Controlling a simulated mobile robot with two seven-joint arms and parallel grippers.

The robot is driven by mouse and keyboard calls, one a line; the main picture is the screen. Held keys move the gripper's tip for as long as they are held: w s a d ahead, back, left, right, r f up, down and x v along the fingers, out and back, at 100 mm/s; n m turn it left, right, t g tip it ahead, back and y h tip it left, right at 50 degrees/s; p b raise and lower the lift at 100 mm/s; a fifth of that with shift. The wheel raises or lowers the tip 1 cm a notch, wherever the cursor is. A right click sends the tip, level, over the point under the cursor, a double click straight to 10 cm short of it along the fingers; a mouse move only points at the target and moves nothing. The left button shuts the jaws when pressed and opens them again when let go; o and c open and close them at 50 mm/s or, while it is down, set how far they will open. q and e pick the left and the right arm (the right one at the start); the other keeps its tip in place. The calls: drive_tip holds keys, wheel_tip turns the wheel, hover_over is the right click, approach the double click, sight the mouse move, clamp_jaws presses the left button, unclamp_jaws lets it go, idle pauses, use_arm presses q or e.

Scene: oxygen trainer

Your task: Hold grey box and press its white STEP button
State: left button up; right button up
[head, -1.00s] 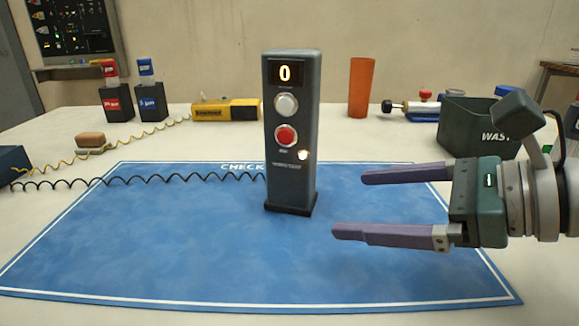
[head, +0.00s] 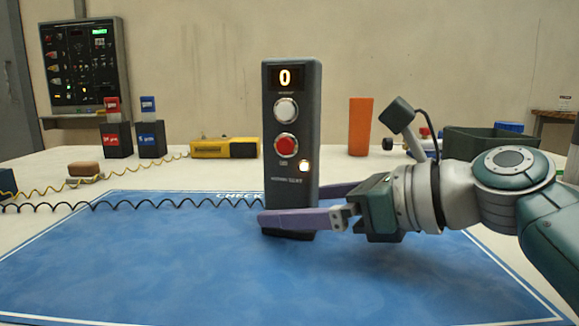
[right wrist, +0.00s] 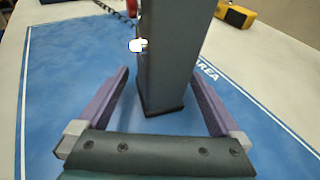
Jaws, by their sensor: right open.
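The grey box (head: 291,180) stands upright on the blue mat (head: 130,255). Its display reads 0. The white button (head: 286,110) is below the display, with a red button (head: 286,146) under it and a small lit lamp lower right. My right gripper (head: 300,202) is open low around the box, one finger in front and one behind. In the right wrist view, the box (right wrist: 172,60) stands between the two spread fingers (right wrist: 160,88), with visible gaps on both sides. My left gripper is not in view.
A black coiled cord (head: 130,205) runs left from the box. An orange cup (head: 360,127), a yellow device (head: 225,148) and a dark green bin (head: 490,143) stand behind the mat. The front and left of the mat are clear.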

drive_tip(key=shift+w+a, duration=0.1)
drive_tip(key=shift+a, duration=0.05)
drive_tip(key=shift+f, duration=0.1)
drive_tip(key=c, duration=1.2)
idle(0.5)
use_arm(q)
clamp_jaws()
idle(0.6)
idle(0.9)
